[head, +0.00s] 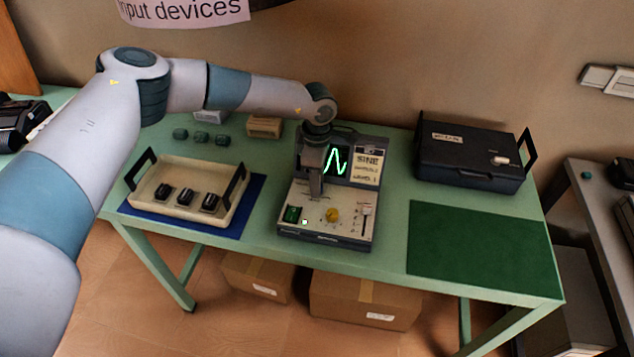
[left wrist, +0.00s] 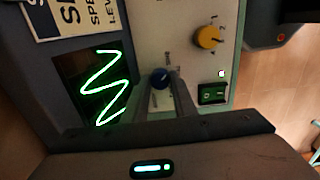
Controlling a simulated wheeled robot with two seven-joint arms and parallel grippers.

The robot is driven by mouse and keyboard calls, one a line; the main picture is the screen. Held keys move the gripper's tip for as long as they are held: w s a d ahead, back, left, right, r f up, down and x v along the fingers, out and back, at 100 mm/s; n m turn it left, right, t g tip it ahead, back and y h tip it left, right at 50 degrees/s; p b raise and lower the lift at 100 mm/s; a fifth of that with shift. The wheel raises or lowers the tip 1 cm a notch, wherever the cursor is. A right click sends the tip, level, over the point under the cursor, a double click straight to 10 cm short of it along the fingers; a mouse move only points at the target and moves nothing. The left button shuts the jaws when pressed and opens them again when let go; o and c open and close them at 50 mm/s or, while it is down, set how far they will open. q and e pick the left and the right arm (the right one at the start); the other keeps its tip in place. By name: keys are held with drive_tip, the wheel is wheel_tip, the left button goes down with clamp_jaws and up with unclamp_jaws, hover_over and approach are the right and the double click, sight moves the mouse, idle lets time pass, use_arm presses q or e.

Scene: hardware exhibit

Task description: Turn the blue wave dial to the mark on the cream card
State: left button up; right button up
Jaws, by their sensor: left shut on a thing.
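The exhibit device (head: 322,240) stands mid-table with its panel facing up. In the head view my left gripper (head: 316,190) reaches down onto the panel and hides the blue wave dial. In the left wrist view the blue dial (left wrist: 160,76) sits between the two fingertips, and the gripper is shut on it. The dial's pointer and marks are too small to read surely. My right gripper is not in view.
A yellow dial (head: 333,215), a slider (head: 367,209) and a green switch (head: 292,214) with a lit lamp share the panel. A cream tray (head: 165,207) stands left, a black case (head: 470,165) right. The green mat (head: 480,250) is bare.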

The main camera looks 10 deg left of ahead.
use_arm(q)
drive_tip(key=o, duration=1)
drive_tip(key=shift+o, duration=0.2)
